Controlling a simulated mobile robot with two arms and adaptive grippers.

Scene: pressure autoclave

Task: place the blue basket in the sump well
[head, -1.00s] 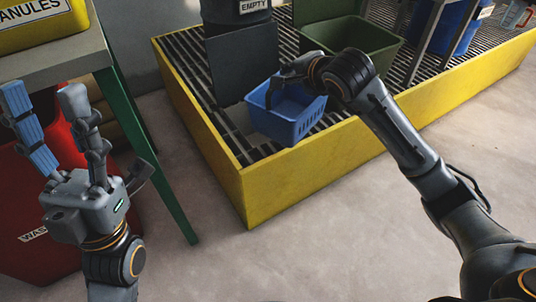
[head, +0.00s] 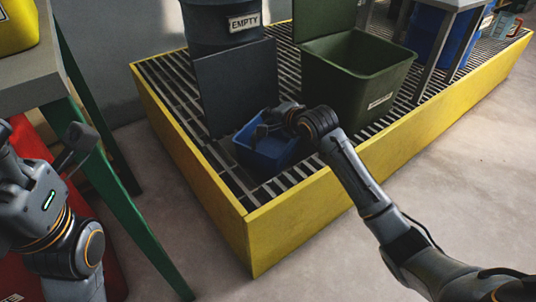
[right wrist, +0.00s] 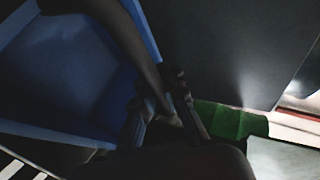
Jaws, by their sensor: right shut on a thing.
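The blue basket (head: 262,160) sits low at the near-left end of the slatted grating, inside the yellow sump surround. The sump well opening is hidden beneath it, so I cannot tell how deep it sits or whether it rests on anything. My right gripper (head: 268,123) is shut on the basket's rim. In the right wrist view the basket (right wrist: 65,75) fills the left side, with the right gripper (right wrist: 165,105) at its edge. My left gripper (head: 42,160) is at the left edge, partly cut off, fingers spread and empty.
A dark drum (head: 215,28) marked EMPTY stands behind the basket, with a dark upright panel (head: 237,88) close against the basket's back. A green bin (head: 355,80) stands just right. A yellow wall (head: 300,215) bounds the grating. A green-legged table (head: 125,210) is at left.

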